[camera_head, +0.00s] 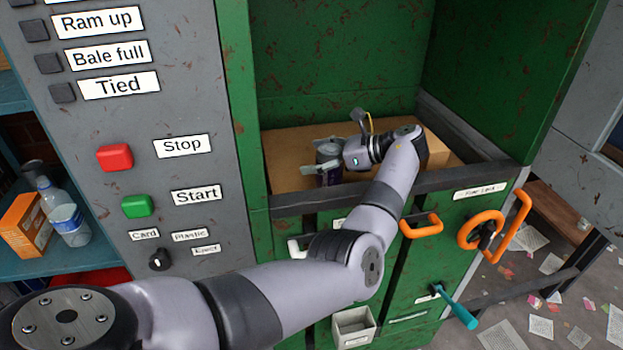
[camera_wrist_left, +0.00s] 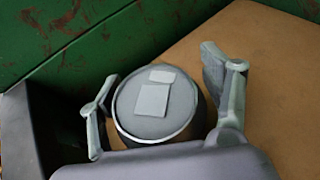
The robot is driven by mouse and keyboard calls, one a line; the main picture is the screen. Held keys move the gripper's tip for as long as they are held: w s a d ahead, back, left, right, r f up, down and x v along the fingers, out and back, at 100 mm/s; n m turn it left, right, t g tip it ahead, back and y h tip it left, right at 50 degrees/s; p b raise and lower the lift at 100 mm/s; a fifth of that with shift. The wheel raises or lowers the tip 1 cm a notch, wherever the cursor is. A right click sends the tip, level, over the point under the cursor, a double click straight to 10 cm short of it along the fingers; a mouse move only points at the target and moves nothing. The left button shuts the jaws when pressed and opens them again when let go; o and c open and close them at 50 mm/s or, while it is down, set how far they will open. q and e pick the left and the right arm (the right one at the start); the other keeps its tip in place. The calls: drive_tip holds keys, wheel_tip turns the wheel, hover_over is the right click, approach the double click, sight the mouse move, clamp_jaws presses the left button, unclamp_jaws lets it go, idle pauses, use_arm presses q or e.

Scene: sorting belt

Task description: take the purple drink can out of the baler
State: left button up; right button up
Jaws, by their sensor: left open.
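The purple drink can (camera_head: 329,163) stands upright inside the green baler (camera_head: 330,60), on a brown cardboard surface near the front sill. My left gripper (camera_head: 332,158) reaches in from the right side of the chamber, with its fingers around the can. In the left wrist view the can's grey top (camera_wrist_left: 155,103) lies between the two open fingers (camera_wrist_left: 165,100). The left finger is very close to the can and a narrow gap shows at the right finger; contact cannot be told. Much of the can's side is hidden. My right gripper is not in view.
The baler's front sill (camera_head: 290,203) runs below the chamber opening. A grey control panel (camera_head: 190,110) with red and green buttons stands at the left. Orange handles (camera_head: 421,226) and a teal-handled lever (camera_head: 457,308) project from the front. Shelves with bottles are at far left.

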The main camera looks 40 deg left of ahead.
use_arm(q)
drive_tip(key=shift+d+r, duration=0.1)
drive_tip(key=shift+d, duration=0.1)
drive_tip(key=shift+c, duration=2.6)
drive_tip(key=c, duration=0.3)
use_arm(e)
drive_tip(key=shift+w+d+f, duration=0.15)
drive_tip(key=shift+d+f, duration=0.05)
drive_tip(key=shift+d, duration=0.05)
use_arm(q)
drive_tip(key=shift+c, duration=0.3)
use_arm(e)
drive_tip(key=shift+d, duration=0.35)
